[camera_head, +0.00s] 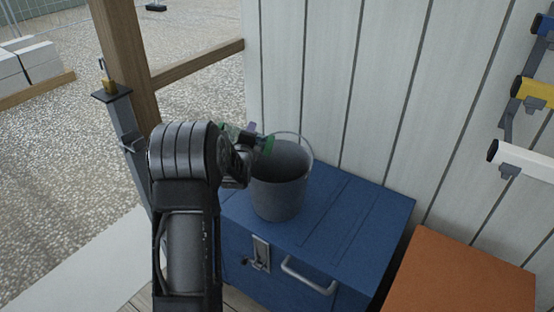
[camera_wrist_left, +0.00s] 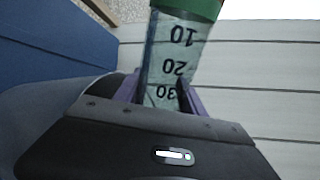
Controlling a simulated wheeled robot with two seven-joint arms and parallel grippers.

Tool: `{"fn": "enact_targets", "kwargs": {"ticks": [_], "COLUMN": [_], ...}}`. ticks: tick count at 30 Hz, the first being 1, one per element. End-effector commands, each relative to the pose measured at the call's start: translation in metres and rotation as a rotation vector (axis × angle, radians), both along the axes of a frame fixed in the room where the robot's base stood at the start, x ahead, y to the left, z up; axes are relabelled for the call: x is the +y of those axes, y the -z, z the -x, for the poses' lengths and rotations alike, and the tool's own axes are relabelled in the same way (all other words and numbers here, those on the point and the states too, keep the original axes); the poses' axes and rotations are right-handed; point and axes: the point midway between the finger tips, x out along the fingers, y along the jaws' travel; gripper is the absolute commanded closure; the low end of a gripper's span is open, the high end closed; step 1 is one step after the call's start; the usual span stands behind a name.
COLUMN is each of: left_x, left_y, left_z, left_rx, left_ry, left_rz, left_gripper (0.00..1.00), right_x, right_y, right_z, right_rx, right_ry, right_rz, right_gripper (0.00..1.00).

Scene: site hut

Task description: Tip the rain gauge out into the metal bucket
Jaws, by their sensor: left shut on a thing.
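The metal bucket (camera_head: 279,198) is grey, upright on the blue chest, with its wire handle standing up. My left gripper (camera_head: 249,137) is at the bucket's upper left rim, partly hidden by my own wrist. It is shut on the rain gauge, a clear tube with a green end (camera_head: 268,146) that shows over the bucket's rim. In the left wrist view the gauge (camera_wrist_left: 172,50) sits between the purple fingers (camera_wrist_left: 163,95), its marks 10, 20 and 30 upside down. The gauge is tilted; I cannot tell whether water is in it or running out. My right gripper is out of view.
The blue chest (camera_head: 345,232) has a latch and a handle in front, with free lid right of the bucket. A pale plank wall (camera_head: 330,80) stands close behind. A wooden post (camera_head: 127,60) is at the left, an orange box top (camera_head: 460,282) at the right.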

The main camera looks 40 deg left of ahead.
Motion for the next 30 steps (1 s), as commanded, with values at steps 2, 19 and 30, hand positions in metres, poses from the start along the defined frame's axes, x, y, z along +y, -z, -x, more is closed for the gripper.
{"fn": "enact_targets", "kwargs": {"ticks": [2, 19, 30], "left_x": [-0.001, -0.017, -0.032], "left_y": [-0.002, -0.022, -0.030], "left_z": [-0.001, -0.009, -0.017], "left_rx": [0.005, 0.146, 0.262], "left_ry": [0.001, 0.004, 0.004], "left_rz": [-0.010, -0.272, -0.484], "left_gripper": [0.97, 0.97, 0.97], "right_x": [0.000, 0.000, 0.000], "right_y": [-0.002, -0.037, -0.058], "right_z": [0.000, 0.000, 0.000], "right_rx": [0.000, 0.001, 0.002], "right_ry": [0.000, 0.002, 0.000], "right_rz": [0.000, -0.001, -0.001], "right_gripper": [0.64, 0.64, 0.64]}}
